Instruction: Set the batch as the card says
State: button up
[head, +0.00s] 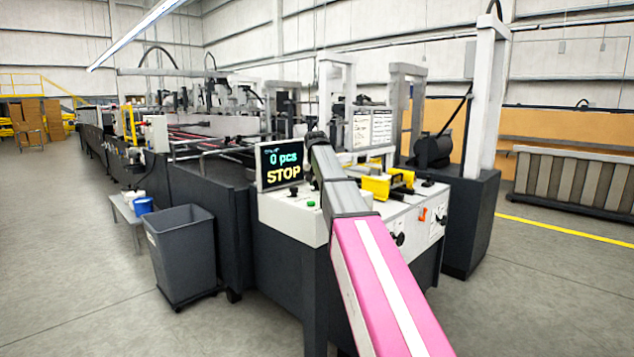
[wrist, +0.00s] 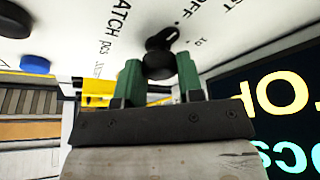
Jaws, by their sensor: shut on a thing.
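In the wrist view a black knob (wrist: 162,62) with a pointer sits on a white panel (wrist: 75,25) printed "BATCH pcs", "OFF" and "10". The pointer is turned toward the OFF side of the scale; its exact mark is hard to read. My gripper (wrist: 158,76) has its green fingers shut on this knob, one on each side. The display (head: 282,164) reads "0 pcs" and "STOP" in the head view; part of it shows in the wrist view (wrist: 280,110). White printed sheets (head: 371,130) stand behind the panel, too small to read. My arm hides the gripper in the head view.
A blue button (wrist: 35,65) and another black knob (wrist: 12,20) are on the same panel. Yellow parts (head: 377,187) stand right of my arm on the machine top. A grey bin (head: 182,250) stands at left on open floor.

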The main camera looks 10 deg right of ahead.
jog(key=m+h, duration=0.1)
jog(key=m, duration=0.1)
jog(key=m+h, duration=0.1)
jog(key=m, duration=0.2)
jog(key=shift+w+a+m+g, duration=0.15)
jog(key=shift+m+g, duration=0.15)
jog(key=shift+g, duration=0.1)
jog(key=m, duration=0.2)
jog(key=m+g+h, duration=0.1)
jog(key=m, duration=0.2)
jog(key=shift+g, duration=0.3)
jog(key=shift+m, duration=0.3)
jog(key=o, duration=0.9)
jog(key=v, duration=1)
jog(key=shift+a+r, duration=0.25)
jog(key=shift+r, duration=0.1)
